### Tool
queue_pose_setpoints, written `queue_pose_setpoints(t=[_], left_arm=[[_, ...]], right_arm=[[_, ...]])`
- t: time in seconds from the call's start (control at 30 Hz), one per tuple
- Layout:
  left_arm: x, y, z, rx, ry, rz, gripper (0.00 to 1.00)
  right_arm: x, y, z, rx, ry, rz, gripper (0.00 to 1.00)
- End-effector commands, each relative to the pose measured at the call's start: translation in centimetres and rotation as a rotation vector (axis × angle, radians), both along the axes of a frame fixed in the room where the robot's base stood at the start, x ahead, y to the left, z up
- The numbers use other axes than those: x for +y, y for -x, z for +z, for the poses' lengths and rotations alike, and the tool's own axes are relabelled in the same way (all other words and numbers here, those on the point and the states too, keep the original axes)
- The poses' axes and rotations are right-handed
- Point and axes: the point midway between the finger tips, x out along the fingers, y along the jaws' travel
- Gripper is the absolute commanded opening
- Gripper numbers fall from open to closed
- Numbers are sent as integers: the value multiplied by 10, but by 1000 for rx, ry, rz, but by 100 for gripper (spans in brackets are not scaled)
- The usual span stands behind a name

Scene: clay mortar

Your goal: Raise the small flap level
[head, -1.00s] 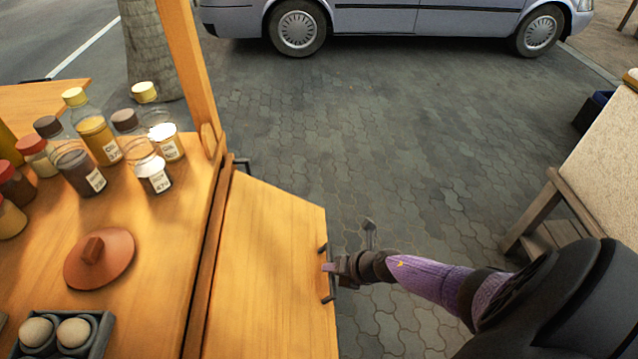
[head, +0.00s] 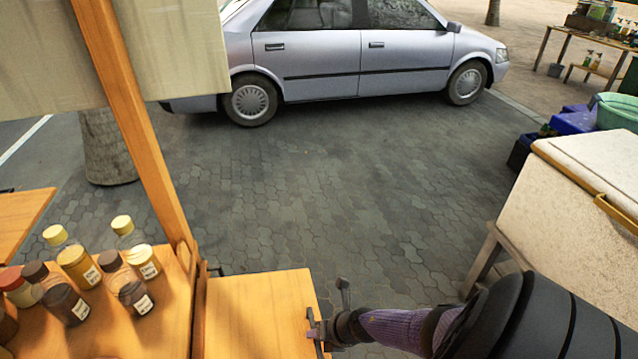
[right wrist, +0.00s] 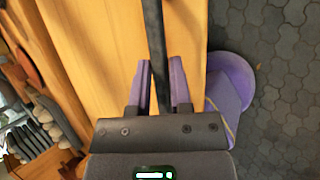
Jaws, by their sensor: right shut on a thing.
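The small flap (head: 255,312) is a light wooden panel hinged along the right side of the wooden counter. In the head view it looks roughly level with the counter, though its exact tilt is hard to judge. A dark bar handle (right wrist: 153,30) is fixed near its outer edge. My right gripper (head: 317,328) is at that edge, shut on the handle. In the right wrist view, the purple fingers of my right gripper (right wrist: 160,80) stand on both sides of the bar. The near part of the flap is cut off by the picture's edge. My left gripper is not in view.
Several spice bottles (head: 78,265) stand on the counter beside a wooden post (head: 135,125). A pale-topped table (head: 570,205) stands at the right, near my right arm. Open paving (head: 300,190) lies beyond the flap, with a parked car (head: 350,55) behind.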

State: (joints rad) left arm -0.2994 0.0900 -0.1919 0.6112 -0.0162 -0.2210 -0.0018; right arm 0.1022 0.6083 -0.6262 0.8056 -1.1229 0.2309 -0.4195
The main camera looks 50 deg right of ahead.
Motion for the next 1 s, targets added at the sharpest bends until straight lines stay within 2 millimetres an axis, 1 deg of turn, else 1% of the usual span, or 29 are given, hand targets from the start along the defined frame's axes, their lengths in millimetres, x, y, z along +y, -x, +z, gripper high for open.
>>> queue_pose_setpoints(t=[0.03,0.23,0.43,0.8,0.83,0.93,0.97,1.0], left_arm=[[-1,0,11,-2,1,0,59],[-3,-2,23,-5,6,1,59],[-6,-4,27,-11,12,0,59],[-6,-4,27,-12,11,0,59],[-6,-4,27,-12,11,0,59],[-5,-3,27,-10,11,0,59],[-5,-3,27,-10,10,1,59],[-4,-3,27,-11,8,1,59]], right_arm=[[4,-5,13,-10,-10,-1,0],[8,-7,25,-10,-13,0,0],[10,-8,29,-12,-16,0,0],[12,-9,28,-12,-20,2,0],[12,-9,28,-12,-20,2,32],[11,-8,28,-11,-18,2,53],[11,-8,28,-11,-18,2,56],[11,-8,28,-10,-17,2,56]])
